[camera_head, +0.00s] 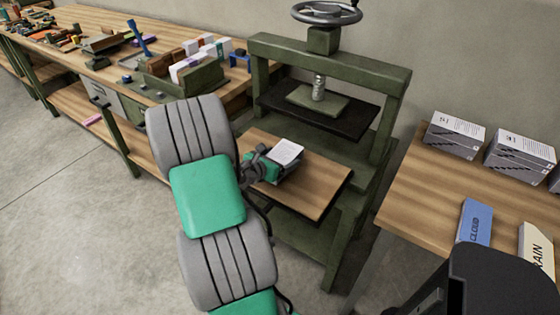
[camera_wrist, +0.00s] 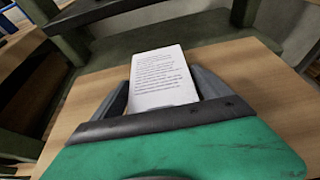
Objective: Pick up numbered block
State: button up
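A block with a white printed top (camera_head: 287,152) is at the wooden board of the green press. It also shows in the wrist view (camera_wrist: 160,78), upright in the picture, its lines of text readable as text but too small to read. I see no number on it. My gripper (camera_head: 268,163) reaches it from the left in the head view. In the wrist view its two grey fingers flank the block closely on left and right. I cannot tell whether they press on it. The block's lower sides are hidden.
The press (camera_head: 380,150) has uprights around the board (camera_head: 322,187) and a dark plate (camera_head: 345,118) above. A table (camera_head: 415,205) at right holds several similar printed blocks (camera_head: 455,136), a blue "CLOUD" piece (camera_head: 475,222) and a cream piece (camera_head: 537,247). A cluttered workbench (camera_head: 88,30) stands left.

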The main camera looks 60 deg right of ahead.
jog(key=c, duration=1.4)
jog(key=shift+c, duration=0.2)
jog(key=shift+r, duration=0.15)
